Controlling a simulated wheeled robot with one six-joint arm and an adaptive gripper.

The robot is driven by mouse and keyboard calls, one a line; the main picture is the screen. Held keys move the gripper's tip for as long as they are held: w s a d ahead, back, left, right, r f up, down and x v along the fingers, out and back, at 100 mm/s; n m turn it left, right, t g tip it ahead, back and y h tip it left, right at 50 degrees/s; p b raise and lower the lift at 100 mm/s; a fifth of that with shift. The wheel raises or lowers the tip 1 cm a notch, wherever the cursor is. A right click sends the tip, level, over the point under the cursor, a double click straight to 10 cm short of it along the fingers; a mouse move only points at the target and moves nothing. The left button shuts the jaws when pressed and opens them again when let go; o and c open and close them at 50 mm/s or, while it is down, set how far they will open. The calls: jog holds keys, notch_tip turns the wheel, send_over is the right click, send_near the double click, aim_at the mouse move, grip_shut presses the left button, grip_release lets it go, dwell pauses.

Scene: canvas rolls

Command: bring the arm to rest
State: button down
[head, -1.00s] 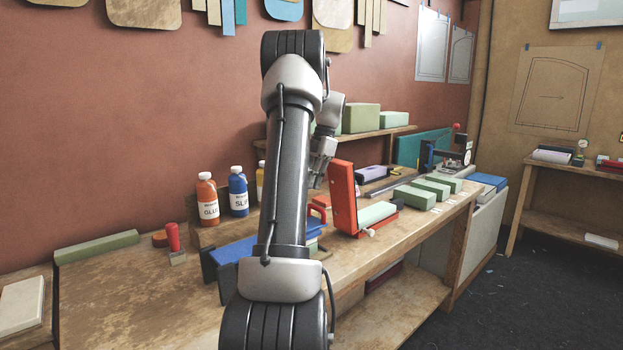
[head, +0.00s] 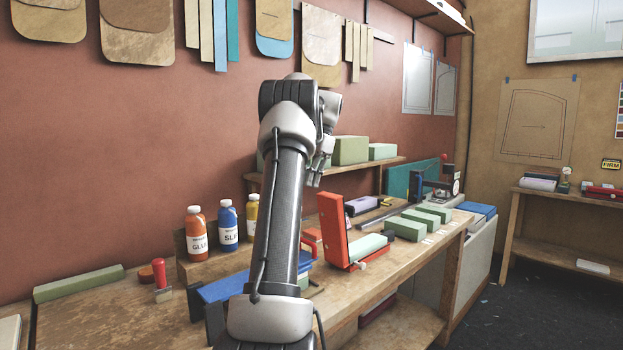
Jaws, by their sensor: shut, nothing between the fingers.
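My arm rises from the bottom middle of the head view, with its elbow at the top and the forearm folded away behind it. My gripper (head: 317,178) hangs at the end, just right of the upper arm, pointing down. It is small and partly covered by my own arm links. It looks shut and empty, above the workbench (head: 95,318) and in front of the raised shelf, apart from the things below it.
Green blocks (head: 405,228) lie further right. Glue bottles (head: 196,234) and a red-handled stamp (head: 160,275) stand left. The air around my arm looks clear.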

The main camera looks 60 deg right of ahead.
jog(key=shift+d+r, duration=0.15)
jog(key=shift+r, duration=0.3)
jog(key=w+a+r+m+h, duration=0.1)
jog(key=w+a+r+m, duration=0.15)
jog(key=a, duration=0.45)
jog(key=w+a+r+m, duration=0.1)
jog(key=w+a+r, duration=0.1)
jog(key=w+a, duration=0.35)
jog(key=s+a+m+h, duration=0.2)
jog(key=a+m, duration=0.2)
jog(key=a, duration=1.4)
jog(key=s+a+f+m+t, duration=0.1)
jog(key=s+a+f+m, duration=0.2)
jog(key=s+a+f, duration=0.2)
jog(key=s+a+f+m+t, duration=0.2)
jog(key=s+a+f+m, duration=0.2)
jog(key=a+f, duration=0.3)
jog(key=s+a, duration=0.1)
jog(key=a, duration=0.2)
jog(key=shift+s+t+h, duration=0.2)
jog(key=shift+t+h, duration=0.1)
jog(key=shift+h, duration=0.1)
jog(key=shift+f, duration=0.1)
